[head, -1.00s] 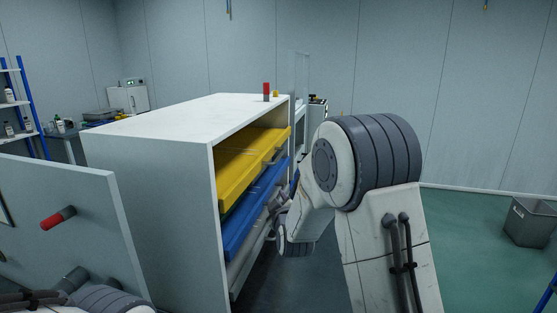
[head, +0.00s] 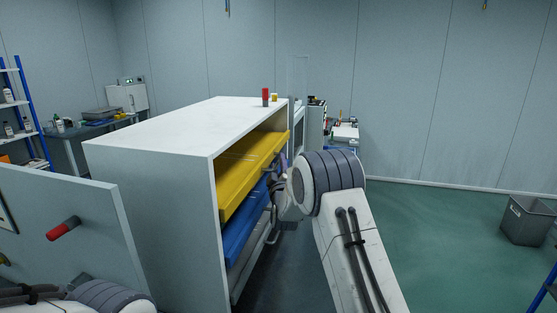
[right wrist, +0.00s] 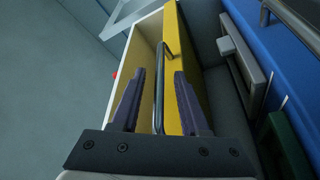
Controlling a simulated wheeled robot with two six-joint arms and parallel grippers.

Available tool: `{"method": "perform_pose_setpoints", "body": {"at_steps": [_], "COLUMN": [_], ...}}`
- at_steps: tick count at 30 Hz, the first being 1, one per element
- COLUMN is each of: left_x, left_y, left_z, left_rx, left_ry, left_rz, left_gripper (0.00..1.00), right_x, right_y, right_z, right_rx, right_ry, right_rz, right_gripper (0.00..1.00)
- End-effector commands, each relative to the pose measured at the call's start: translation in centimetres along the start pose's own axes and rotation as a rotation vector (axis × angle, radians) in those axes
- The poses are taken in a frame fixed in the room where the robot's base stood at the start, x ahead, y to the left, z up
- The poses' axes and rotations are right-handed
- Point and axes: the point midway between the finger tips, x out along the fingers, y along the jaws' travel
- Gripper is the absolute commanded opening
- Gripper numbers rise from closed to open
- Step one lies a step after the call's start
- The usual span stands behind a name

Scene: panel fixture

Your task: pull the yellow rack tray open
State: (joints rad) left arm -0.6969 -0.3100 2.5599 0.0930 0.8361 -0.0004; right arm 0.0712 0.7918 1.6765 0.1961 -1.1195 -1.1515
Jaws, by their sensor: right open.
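The yellow rack tray (head: 243,178) is the top tray in the white cabinet (head: 150,170), above a blue tray (head: 245,232). In the right wrist view the yellow tray's front (right wrist: 184,50) carries a metal bar handle (right wrist: 160,80). My right gripper (right wrist: 160,100) is open, with one finger on each side of the handle in that view. Whether the fingers touch it, I cannot tell. In the head view the right gripper (head: 279,168) is at the yellow tray's front, partly hidden by my wrist. My left gripper is out of view.
A grey tray (head: 250,262) sits below the blue one. A white panel with a red-tipped peg (head: 63,229) stands at the left. A red-topped object (head: 265,97) stands on the cabinet. Green floor is clear at the right, up to a grey bin (head: 527,220).

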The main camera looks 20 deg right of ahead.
Motion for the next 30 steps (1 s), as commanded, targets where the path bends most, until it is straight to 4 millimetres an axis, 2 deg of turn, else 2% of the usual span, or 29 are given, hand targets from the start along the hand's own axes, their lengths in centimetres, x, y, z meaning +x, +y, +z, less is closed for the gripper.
{"method": "perform_pose_setpoints", "body": {"at_steps": [4, 12, 14, 15, 16, 30], "left_x": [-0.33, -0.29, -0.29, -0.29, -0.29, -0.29], "left_y": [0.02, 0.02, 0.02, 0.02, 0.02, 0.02], "left_z": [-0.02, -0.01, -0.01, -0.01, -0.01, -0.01], "left_rx": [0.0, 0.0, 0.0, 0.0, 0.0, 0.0], "left_ry": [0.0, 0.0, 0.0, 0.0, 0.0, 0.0], "left_rz": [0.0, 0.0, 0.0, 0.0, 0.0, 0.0], "left_gripper": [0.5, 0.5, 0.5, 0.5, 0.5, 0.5], "right_x": [0.75, 0.82, 0.81, 0.81, 0.81, 0.78], "right_y": [0.03, -0.03, -0.02, -0.02, -0.01, -0.04], "right_z": [-0.03, 0.0, 0.0, 0.0, 0.0, -0.02], "right_rx": [0.0, 0.0, 0.0, 0.0, 0.0, 0.0], "right_ry": [0.001, 0.0, 0.0, 0.0, 0.0, 0.0], "right_rz": [0.0, 0.0, 0.0, 0.0, 0.0, -0.001], "right_gripper": [0.45, 0.45, 0.22, 0.07, 0.0, 0.0]}}
